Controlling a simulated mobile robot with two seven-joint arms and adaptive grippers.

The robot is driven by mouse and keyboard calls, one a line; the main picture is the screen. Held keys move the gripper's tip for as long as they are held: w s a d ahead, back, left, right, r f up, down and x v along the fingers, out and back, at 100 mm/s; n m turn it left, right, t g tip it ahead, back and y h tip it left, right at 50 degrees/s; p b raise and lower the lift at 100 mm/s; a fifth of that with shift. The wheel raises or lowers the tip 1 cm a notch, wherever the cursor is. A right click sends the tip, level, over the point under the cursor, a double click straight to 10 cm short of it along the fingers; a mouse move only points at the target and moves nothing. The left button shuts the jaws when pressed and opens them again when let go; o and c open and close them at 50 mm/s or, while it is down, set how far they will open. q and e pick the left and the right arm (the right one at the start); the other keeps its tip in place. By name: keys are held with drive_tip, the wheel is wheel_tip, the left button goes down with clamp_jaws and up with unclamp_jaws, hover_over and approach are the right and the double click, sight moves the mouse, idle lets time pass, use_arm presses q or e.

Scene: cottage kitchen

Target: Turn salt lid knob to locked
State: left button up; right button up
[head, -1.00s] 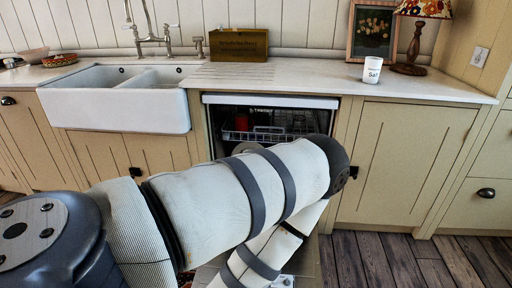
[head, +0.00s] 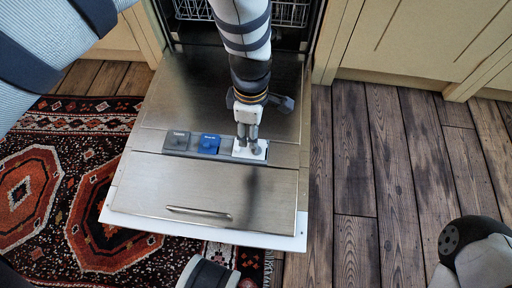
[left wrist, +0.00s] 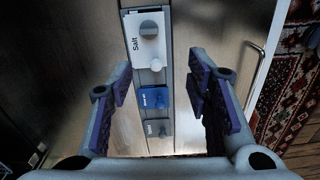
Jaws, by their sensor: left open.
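The white salt lid (head: 262,152) is set in a grey strip on the lowered dishwasher door. My left gripper (head: 247,146) points down over it and partly covers it. In the left wrist view the salt lid (left wrist: 137,47) lies near the top, with a round grey knob (left wrist: 149,28) and the word "Salt". My left gripper (left wrist: 158,78) is open there, its fingers apart and nothing between them being held. The knob lies beyond the fingertips in that view. I cannot tell whether it is at locked. My right gripper is not in view.
A blue lid (head: 208,144) and a grey lid (head: 177,140) sit beside the salt lid. The lowered dishwasher door (head: 205,190) has a handle (head: 198,212). A dish rack (head: 290,13) is inside. A patterned rug (head: 50,175) lies left; the wooden floor (head: 365,190) is clear right.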

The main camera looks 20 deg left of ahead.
use_arm(q)
drive_tip(key=shift+n, duration=0.4)
drive_tip(key=f+b, duration=0.2)
drive_tip(key=f, duration=0.2)
drive_tip(key=w+f+b, duration=0.1)
drive_tip(key=f, duration=0.3)
drive_tip(key=w+f+b, duration=0.1)
drive_tip(key=f+b, duration=0.1)
drive_tip(key=f, duration=0.1)
drive_tip(key=shift+d+f+b, duration=0.35)
drive_tip(key=shift+f, duration=0.05)
drive_tip(key=shift+s, duration=0.1)
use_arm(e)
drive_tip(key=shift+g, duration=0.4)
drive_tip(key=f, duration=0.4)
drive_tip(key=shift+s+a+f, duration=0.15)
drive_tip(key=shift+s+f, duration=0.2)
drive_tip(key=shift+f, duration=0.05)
use_arm(q)
clamp_jaws()
drive_tip(key=shift+s, duration=0.1)
